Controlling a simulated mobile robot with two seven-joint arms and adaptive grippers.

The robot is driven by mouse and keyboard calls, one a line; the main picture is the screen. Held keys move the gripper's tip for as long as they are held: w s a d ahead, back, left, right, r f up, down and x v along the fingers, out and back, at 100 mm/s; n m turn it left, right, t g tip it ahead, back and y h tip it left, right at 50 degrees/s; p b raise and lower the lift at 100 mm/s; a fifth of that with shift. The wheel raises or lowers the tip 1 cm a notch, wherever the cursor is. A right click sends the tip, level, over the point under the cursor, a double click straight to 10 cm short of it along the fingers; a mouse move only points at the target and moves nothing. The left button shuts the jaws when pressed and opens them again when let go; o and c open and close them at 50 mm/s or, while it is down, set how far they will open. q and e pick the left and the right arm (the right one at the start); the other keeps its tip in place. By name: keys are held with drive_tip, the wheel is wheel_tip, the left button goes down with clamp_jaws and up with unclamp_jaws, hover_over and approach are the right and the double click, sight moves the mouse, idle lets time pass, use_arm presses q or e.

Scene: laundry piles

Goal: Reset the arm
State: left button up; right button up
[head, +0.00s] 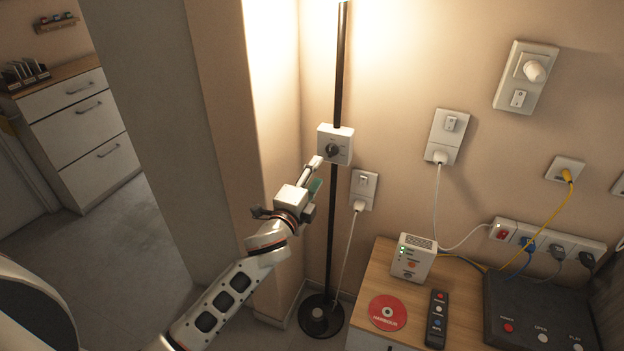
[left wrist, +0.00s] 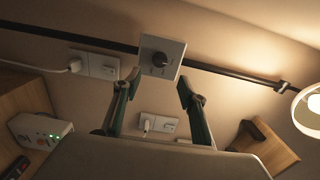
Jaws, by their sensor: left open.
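My left arm reaches in from the lower left of the head view, and my left gripper (head: 316,172) is raised in front of the wall corner. It is just below and left of the white dimmer box (head: 336,145) with a dark knob on the black lamp pole (head: 332,220). In the left wrist view the two green-sided fingers (left wrist: 157,92) are spread apart with nothing between them. The dimmer box (left wrist: 156,55) shows just beyond the fingertips; I cannot tell whether they touch it. My right gripper is not in view.
A wooden-topped cabinet (head: 390,270) carries a white router (head: 413,257), a red disc (head: 387,313), a remote (head: 437,318) and a black box (head: 535,305). Wall sockets with cords (head: 363,188) are close right of the pole. Open floor (head: 100,260) lies left, before white drawers (head: 85,125).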

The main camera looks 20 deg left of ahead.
use_arm(q)
drive_tip(key=shift+s, duration=0.95)
